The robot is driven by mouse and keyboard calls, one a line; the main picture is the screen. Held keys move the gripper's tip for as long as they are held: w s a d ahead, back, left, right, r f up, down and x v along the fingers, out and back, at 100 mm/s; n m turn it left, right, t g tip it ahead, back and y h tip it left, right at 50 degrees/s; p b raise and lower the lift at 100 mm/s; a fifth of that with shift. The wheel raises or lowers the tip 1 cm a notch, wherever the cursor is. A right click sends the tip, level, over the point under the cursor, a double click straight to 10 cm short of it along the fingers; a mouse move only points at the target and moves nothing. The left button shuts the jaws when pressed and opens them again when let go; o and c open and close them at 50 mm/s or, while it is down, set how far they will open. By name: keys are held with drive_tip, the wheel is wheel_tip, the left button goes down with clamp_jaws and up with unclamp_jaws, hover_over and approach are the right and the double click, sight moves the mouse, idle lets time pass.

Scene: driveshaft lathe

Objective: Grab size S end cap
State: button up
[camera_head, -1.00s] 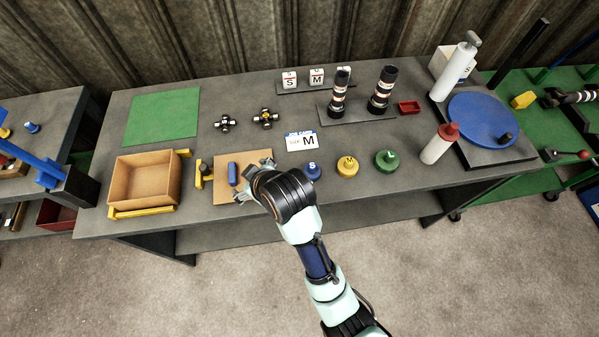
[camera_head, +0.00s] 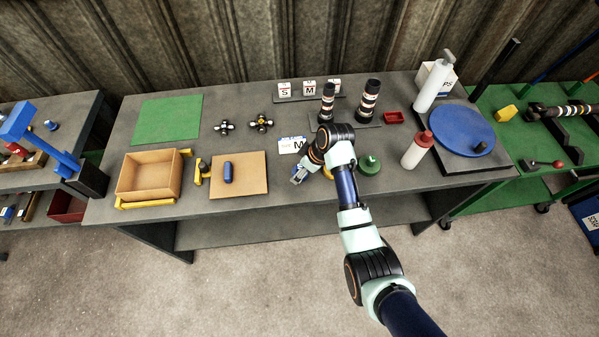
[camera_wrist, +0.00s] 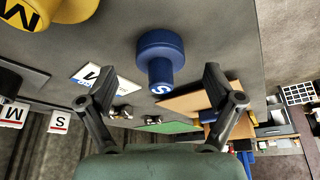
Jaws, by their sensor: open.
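The size S end cap is the blue stepped cap (camera_wrist: 160,62) marked S on its knob; in the wrist view it stands ahead of my gripper, roughly centred between the fingers and apart from them. A yellow M cap (camera_wrist: 35,12) is at the upper left of the wrist view. A green cap (camera_head: 369,165) stands right of my wrist in the head view.
A white M card (camera_head: 291,145) lies just behind my gripper. To the left are a brown board (camera_head: 253,182) with a blue cylinder (camera_head: 227,172) and an open box (camera_head: 150,178). A red-capped bottle (camera_head: 415,152) stands to the right.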

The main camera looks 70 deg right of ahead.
drive_tip(key=shift+x, duration=1.1)
drive_tip(key=c, duration=1)
